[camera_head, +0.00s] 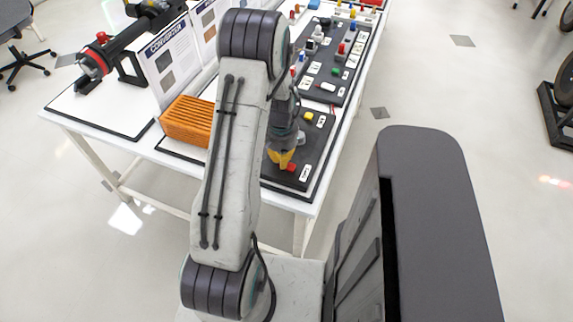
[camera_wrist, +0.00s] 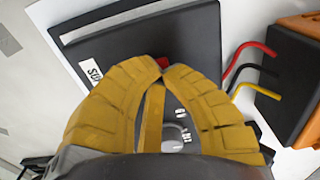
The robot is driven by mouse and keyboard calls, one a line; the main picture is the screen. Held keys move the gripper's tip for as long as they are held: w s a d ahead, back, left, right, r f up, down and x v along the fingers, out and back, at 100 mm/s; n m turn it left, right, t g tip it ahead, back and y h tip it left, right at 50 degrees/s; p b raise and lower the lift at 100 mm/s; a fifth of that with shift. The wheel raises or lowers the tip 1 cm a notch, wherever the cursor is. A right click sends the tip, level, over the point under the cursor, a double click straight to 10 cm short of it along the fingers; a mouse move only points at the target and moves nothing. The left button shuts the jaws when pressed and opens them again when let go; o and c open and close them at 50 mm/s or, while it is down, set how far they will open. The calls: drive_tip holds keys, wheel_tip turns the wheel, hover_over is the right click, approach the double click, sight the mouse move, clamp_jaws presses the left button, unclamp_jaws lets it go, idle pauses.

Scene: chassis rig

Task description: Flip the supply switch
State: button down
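A small red switch part (camera_head: 291,166) sits on the dark panel (camera_head: 268,178) at the near end of the table, beside a white label. In the wrist view the red part (camera_wrist: 163,62) shows just beyond my fingertips, mostly hidden by them. A white label (camera_wrist: 92,73) with partly readable letters lies left of it on the panel. My gripper (camera_head: 283,163) has yellow fingers pointing down at the panel, close beside the red part. In the wrist view the fingertips (camera_wrist: 159,76) come together with no clear gap. I cannot tell whether they touch the red part.
An orange ribbed box (camera_head: 187,121) stands left of my arm. Upright printed boards (camera_head: 172,65) stand behind it. More panels with coloured parts (camera_head: 333,65) run toward the far end. Red, black and yellow leads (camera_wrist: 255,70) lie right of the fingers. Floor right of the table is open.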

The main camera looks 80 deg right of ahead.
drive_tip(key=shift+f, duration=0.3)
drive_tip(key=shift+r, duration=0.2)
drive_tip(key=shift+r+p, duration=2.05)
drive_tip(key=shift+r, duration=1.35)
